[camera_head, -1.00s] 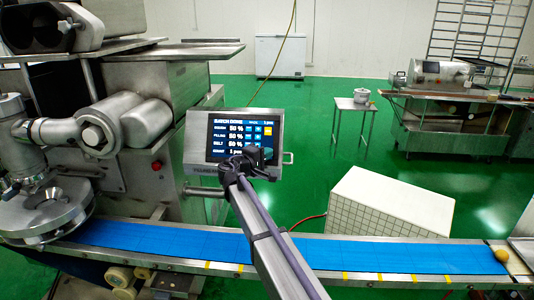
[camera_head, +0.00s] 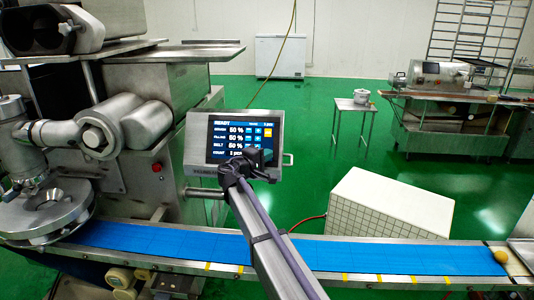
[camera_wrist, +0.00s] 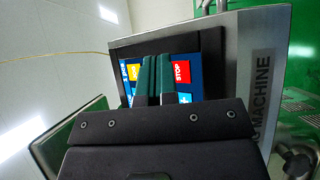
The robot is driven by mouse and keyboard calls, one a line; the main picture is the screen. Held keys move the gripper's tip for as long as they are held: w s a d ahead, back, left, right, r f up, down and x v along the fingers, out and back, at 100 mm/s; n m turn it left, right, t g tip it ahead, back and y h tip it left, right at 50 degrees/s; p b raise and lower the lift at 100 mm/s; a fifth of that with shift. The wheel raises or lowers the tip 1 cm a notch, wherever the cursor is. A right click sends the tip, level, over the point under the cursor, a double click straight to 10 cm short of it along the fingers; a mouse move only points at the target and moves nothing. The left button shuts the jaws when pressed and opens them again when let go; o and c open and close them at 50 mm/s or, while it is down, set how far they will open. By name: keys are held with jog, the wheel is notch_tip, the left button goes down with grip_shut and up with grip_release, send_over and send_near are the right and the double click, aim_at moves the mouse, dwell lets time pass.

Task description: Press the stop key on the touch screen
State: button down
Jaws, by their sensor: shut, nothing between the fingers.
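The touch screen (camera_head: 222,140) is on a grey panel beside the machine, with a heading that reads READY and rows of percent values. My gripper (camera_head: 262,157) is in front of its lower right part and hides some of it. In the wrist view, the red STOP key (camera_wrist: 181,73) shows just right of my gripper's shut, empty fingers (camera_wrist: 157,62). A yellow key (camera_wrist: 134,72) shows to their left. The fingertips lie over the screen between the two keys; I cannot tell whether they touch it.
A blue conveyor belt (camera_head: 350,254) runs below the screen, with a yellowish ball (camera_head: 500,255) at its right end. A white tiled box (camera_head: 388,205) stands behind the belt. The steel machine (camera_head: 165,85) fills the left.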

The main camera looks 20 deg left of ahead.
jog(key=s, duration=0.1)
jog(key=s+r+p, duration=0.1)
jog(key=s+d+r+p, duration=0.1)
jog(key=s, duration=0.1)
jog(key=shift+r, duration=0.25)
dwell(0.3)
dwell(0.4)
